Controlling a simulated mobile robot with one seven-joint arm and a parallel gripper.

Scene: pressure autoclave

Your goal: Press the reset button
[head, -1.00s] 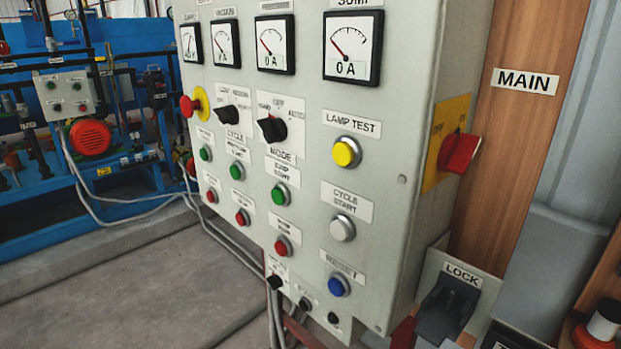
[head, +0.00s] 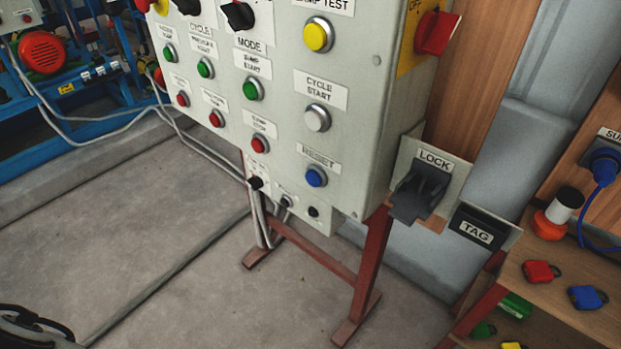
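The reset button (head: 315,177) is a round blue push button in a metal ring, low on the right of the panel front. A label reading RESET (head: 318,158) sits just above it. It belongs to a light grey control panel (head: 350,110) on a red stand. A dark, partly cut-off shape shows at the bottom left corner; I cannot tell whether it is part of my arm. My gripper is not clearly visible, and nothing is seen touching the blue button.
Above reset is the white cycle start button (head: 317,117); the red pump stop button (head: 259,144) is to its left. A lock hasp (head: 420,190) and tag holder (head: 477,232) are right of the panel. Padlocks (head: 541,271) lie on a wooden shelf. Open concrete floor (head: 180,240) lies left.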

